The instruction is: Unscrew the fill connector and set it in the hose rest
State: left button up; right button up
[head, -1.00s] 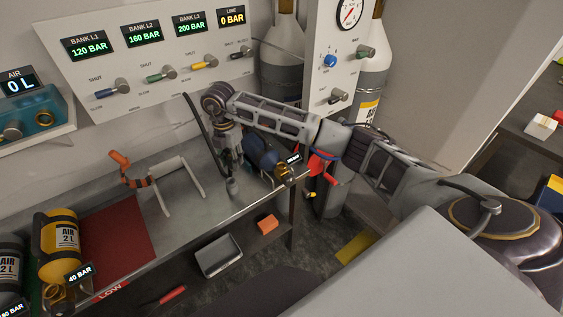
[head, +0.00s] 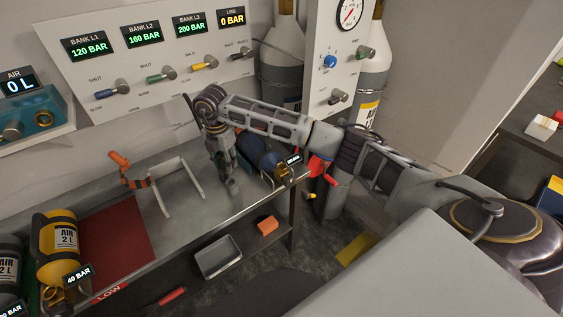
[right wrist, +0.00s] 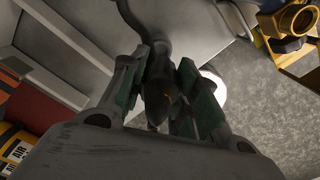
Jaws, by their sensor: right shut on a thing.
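My right gripper (head: 231,188) points down over the bench, left of the blue cylinder (head: 262,152). In the right wrist view, its green-padded fingers (right wrist: 165,100) are shut on the dark fill connector (right wrist: 157,92), with its dark hose (right wrist: 130,14) running up out of view. The connector is apart from the brass valve (head: 285,174), which also shows in the wrist view (right wrist: 290,20). A pale frame stand (head: 183,187) and an orange-tipped hook (head: 120,160) stand left of the gripper. I cannot tell which is the hose rest. My left gripper is not in view.
A panel with several valve knobs (head: 160,45) rises behind. A grey tray (head: 218,257) and orange block (head: 267,225) lie below the front edge.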

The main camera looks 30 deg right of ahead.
jog(key=shift+f, duration=0.1)
jog(key=shift+f+b, duration=0.55)
jog(key=shift+f, duration=0.4)
dwell(1.4)
jog(key=shift+f+b, duration=1.05)
jog(key=shift+f, duration=1.2)
dwell(1.1)
jog(key=o, duration=1.2)
jog(key=shift+r, duration=6)
